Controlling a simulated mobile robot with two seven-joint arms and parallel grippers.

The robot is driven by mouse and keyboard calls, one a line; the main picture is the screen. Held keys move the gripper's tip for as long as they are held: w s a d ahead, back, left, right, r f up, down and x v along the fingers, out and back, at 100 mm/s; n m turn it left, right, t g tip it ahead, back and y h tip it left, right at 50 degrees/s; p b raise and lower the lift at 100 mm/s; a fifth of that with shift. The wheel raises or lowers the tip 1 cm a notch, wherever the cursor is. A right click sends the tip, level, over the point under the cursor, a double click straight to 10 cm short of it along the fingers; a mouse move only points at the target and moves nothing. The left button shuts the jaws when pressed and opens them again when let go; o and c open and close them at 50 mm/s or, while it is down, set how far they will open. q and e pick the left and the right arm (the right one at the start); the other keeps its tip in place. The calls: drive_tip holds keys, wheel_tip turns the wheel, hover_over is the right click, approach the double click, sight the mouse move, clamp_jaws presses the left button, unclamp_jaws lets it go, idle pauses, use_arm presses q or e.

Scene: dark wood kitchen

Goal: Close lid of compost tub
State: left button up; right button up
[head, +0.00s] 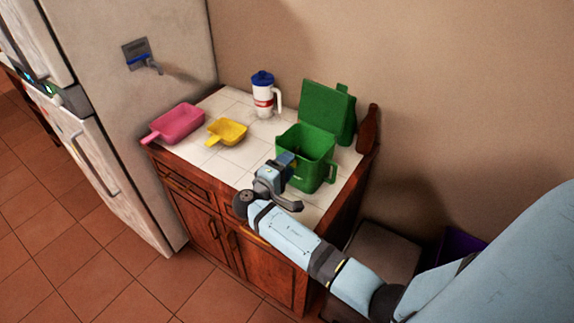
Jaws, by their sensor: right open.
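The green compost tub (314,160) stands on the tiled counter, toward its right end. Its lid (328,105) is raised and stands upright at the back of the tub, so the tub's mouth is open. My right gripper (286,160) is at the tub's front left side, close to its rim. It is open, with no object seen in it. It hides part of the tub's front, and I cannot tell whether it touches the wall. My left gripper is not in view.
A pink scoop (178,123), a yellow scoop (228,132) and a white jug with a blue lid (263,97) stand on the counter (240,165) to the left. A brown bottle (368,130) and a green bottle (346,125) are close behind the tub. A refrigerator (125,80) borders the left.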

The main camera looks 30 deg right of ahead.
clamp_jaws()
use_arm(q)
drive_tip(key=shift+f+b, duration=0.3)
use_arm(e)
drive_tip(key=shift+d, duration=0.1)
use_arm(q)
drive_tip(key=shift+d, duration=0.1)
use_arm(e)
unclamp_jaws()
